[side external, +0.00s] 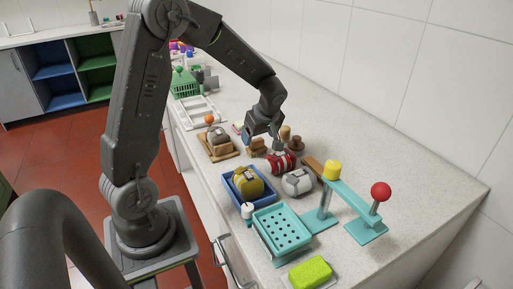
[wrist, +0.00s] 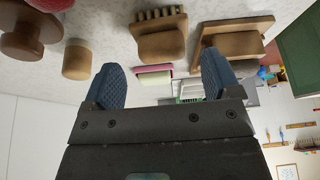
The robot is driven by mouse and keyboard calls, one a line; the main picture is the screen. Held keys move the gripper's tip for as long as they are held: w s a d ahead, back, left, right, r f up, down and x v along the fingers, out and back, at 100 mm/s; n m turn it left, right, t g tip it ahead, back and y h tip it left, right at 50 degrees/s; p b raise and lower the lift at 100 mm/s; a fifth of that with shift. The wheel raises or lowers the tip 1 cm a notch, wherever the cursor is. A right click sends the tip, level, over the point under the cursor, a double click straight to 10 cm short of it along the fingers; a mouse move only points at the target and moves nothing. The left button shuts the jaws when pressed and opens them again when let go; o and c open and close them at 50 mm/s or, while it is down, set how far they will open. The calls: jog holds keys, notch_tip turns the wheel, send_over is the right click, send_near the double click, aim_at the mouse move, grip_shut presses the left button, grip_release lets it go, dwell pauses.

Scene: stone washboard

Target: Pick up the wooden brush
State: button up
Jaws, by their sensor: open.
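A brown wooden block with a row of bristle-like teeth, seemingly the wooden brush (wrist: 160,42), lies on the counter in the wrist view. In the side view the brush (side external: 257,147) shows small under my gripper (side external: 262,142). My gripper (wrist: 159,70) is open, its two blue-grey fingers spread wide with nothing between them that I can see held. In the wrist view the brush lies beyond the fingertips, in line with the gap. How high the fingers are above it is hard to tell.
A wooden piece (wrist: 236,40) with a raised edge lies beside the brush, with a wooden cylinder (wrist: 77,60) on the other side. A red bundle (side external: 281,163), white bundle (side external: 298,181) and blue tray (side external: 233,192) stand nearby.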

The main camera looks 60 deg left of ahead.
aim_at(257, 139)
jog(key=x, duration=0.3)
jog(key=shift+s+a+f, duration=0.1)
jog(key=shift+f, duration=0.05)
jog(key=c, duration=0.8)
